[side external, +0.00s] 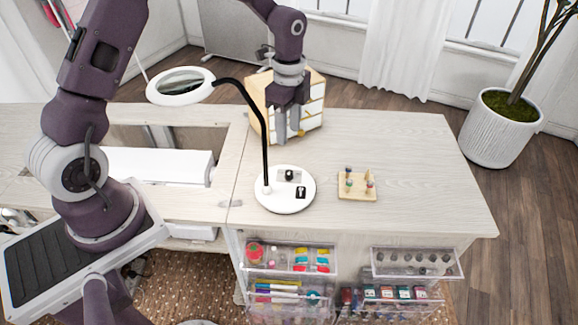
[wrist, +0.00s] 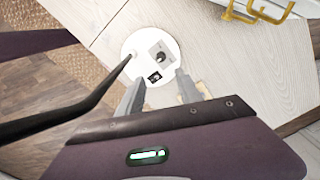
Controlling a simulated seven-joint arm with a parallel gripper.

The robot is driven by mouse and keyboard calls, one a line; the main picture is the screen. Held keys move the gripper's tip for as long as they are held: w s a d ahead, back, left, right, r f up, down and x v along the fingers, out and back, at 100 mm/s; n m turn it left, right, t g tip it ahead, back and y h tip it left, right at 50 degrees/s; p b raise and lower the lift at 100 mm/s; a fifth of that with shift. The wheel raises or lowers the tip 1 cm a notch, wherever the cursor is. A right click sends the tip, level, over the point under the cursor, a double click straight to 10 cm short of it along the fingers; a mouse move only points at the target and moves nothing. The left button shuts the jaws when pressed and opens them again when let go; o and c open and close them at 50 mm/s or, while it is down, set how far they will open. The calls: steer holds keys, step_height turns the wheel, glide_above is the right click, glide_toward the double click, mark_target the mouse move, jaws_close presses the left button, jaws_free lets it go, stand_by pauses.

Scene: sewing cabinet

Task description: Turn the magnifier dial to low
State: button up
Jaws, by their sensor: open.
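The magnifier lamp has a round white base (side external: 285,203) on the wooden cabinet top, a black curved neck (side external: 255,115) and a white ring head (side external: 181,86). Its small black dial (side external: 289,174) sits on a grey plate on the base; it also shows in the wrist view (wrist: 160,57). A black switch with a white mark (side external: 300,192) is beside the dial. My gripper (side external: 288,140) is open and empty, above the cabinet top and behind the base. In the wrist view its fingers (wrist: 158,88) point toward the base, apart from the dial. The dial's setting is too small to read.
A small drawer box (side external: 312,105) stands behind my gripper. A wooden spool rack (side external: 357,187) is right of the base. The lamp's neck rises close to my gripper's left. The cabinet top's right part (side external: 425,165) is clear.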

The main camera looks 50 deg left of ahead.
mark_target(289, 172)
step_height(289, 172, down, 14)
steer(key=shift+w+r, duration=0.1)
jaws_close()
